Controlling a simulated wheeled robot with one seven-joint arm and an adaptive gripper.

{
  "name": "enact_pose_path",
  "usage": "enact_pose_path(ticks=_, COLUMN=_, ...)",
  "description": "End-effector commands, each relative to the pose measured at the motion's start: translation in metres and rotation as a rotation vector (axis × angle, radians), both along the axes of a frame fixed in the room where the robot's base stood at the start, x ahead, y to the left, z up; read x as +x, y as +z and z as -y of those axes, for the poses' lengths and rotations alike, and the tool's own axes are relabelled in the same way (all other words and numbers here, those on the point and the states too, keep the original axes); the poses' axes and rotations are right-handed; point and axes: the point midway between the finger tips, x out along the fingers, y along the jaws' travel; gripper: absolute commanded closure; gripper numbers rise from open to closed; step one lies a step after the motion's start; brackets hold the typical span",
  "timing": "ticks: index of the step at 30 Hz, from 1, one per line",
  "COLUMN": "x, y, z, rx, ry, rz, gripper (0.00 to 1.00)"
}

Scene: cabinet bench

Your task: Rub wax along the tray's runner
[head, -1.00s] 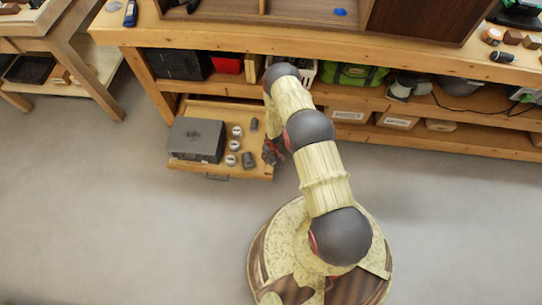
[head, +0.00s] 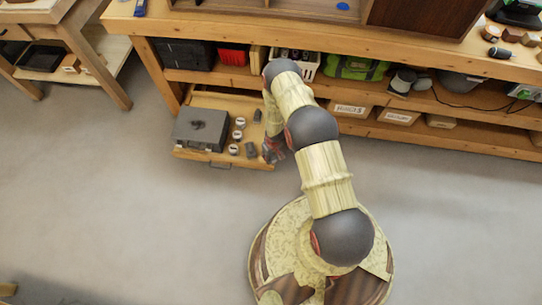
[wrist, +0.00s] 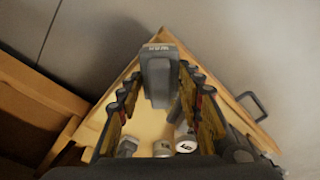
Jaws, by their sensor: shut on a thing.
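The wooden tray (head: 188,155) is pulled out from under the bench. My gripper (head: 272,150) is at its right side, near the front, partly hidden by my arm in the head view. In the wrist view my gripper (wrist: 158,85) is shut on a grey block of wax (wrist: 158,72) marked "WAX". The block's far end is near a corner of the tray (wrist: 108,92), where the side meets the front with the handle (wrist: 252,105). I cannot tell whether the wax touches the runner, which I cannot make out.
A grey box (head: 200,128), white-lidded jars (head: 238,135) and small dark items (head: 250,150) sit in the tray. Floor in front is clear.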

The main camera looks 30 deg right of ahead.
Motion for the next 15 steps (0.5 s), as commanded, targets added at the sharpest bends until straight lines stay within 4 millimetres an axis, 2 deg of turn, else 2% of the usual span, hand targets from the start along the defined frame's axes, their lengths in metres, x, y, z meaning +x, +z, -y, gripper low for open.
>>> enact_pose_path(ticks=15, x=-0.002, y=0.047, z=-0.010, rx=0.001, ry=-0.002, rz=-0.002, gripper=0.88)
